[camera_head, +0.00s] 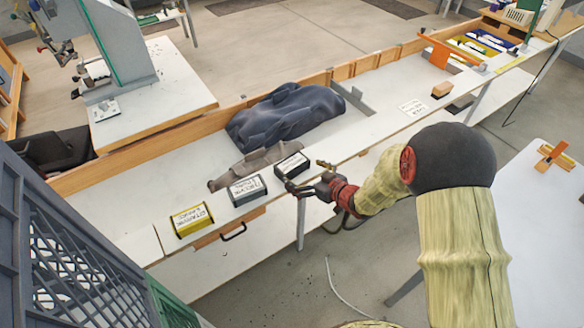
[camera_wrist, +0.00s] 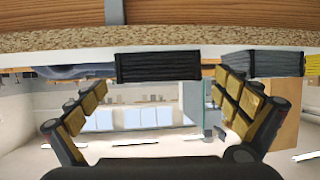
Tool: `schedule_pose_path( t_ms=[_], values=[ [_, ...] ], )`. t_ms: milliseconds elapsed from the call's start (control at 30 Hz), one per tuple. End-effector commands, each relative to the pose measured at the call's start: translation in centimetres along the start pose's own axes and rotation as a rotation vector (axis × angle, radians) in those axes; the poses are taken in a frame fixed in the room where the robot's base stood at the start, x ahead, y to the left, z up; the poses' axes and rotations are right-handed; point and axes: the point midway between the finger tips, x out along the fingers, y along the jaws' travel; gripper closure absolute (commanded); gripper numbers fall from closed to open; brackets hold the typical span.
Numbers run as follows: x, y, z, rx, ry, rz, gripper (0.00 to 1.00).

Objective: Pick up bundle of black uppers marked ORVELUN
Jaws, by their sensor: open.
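A bundle of black uppers (camera_head: 292,165) with a white label stands near the front edge of the white bench. Its lettering is too small to read surely. My gripper (camera_head: 308,176) is open and empty, just to the right of and in front of this bundle. In the wrist view the black bundle (camera_wrist: 158,67) shows its ribbed end between and beyond the open fingers (camera_wrist: 160,88). It appears apart from the fingers.
A grey bundle (camera_head: 246,189) and a yellow bundle (camera_head: 192,220) stand in a row to the left. A brown-grey cloth piece (camera_head: 240,166) and a dark cloth heap (camera_head: 285,115) lie behind. A wooden rail (camera_head: 345,71) runs along the bench back. Bench right of the bundle is clear.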

Motion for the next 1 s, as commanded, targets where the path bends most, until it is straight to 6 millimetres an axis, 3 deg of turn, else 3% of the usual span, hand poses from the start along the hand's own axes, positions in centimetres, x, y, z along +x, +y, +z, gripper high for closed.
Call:
schedule_pose_path(
  t_ms=[500, 767, 1000],
  values=[
    [6.0, 0.1, -0.2, 0.000, -0.001, 0.001, 0.00],
    [6.2, 0.2, -0.4, -0.001, 0.000, 0.002, 0.00],
    [6.2, 0.2, -0.4, -0.001, 0.000, 0.003, 0.13]
  ],
)
